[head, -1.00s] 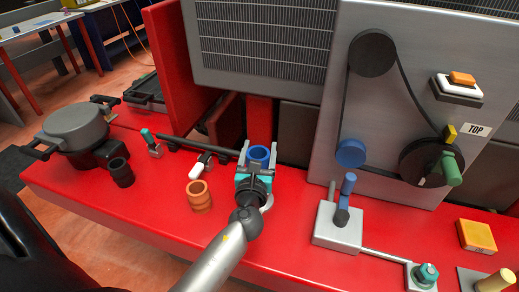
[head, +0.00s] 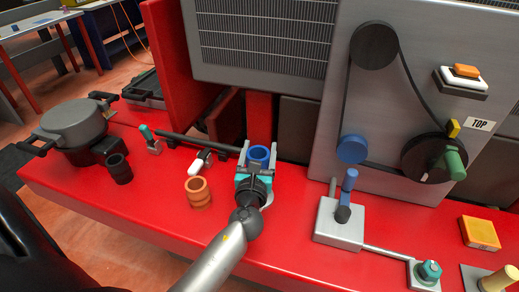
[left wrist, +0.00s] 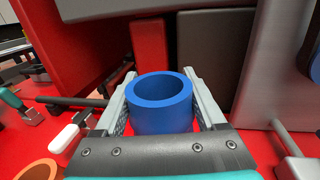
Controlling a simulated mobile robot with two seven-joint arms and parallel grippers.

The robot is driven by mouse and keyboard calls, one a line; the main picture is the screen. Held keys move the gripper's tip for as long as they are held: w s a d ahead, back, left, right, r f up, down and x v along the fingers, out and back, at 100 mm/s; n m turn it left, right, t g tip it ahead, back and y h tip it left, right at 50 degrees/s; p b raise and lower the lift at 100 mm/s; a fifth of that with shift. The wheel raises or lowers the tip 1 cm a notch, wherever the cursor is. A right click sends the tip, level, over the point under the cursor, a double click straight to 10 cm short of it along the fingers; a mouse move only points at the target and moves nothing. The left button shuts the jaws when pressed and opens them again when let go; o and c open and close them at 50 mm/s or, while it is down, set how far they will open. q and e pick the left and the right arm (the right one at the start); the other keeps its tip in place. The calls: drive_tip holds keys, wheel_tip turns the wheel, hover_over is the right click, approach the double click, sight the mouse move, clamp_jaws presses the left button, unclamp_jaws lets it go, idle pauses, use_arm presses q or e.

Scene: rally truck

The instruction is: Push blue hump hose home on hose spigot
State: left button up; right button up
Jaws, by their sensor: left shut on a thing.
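The blue hump hose (head: 258,154) is a short blue ring, upright, with its open mouth facing up. My left gripper (head: 257,160) is shut on it, one finger on each side, over the rear middle of the red bench. In the left wrist view the blue hose (left wrist: 160,114) sits between the two grey fingers (left wrist: 160,100), its hollow top clear. Its lower end is hidden by the gripper body. I cannot make out the hose spigot, nor tell whether the hose touches it. My right gripper is not in view.
An orange ribbed hose (head: 199,193) and a black cup-like hose (head: 119,169) stand to the left. A dark bar (head: 195,143) runs along the bench behind. A grey lever box (head: 338,224) and upright belt panel (head: 400,120) stand to the right. The front bench is mostly clear.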

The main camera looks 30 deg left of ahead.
use_arm(q)
drive_tip(key=shift+f+b, duration=0.95)
drive_tip(key=shift+f, duration=0.15)
drive_tip(key=o, duration=1.4)
drive_tip(key=shift+f, duration=0.1)
drive_tip(key=shift+r+p, duration=3.65)
drive_tip(key=shift+p, duration=0.05)
clamp_jaws()
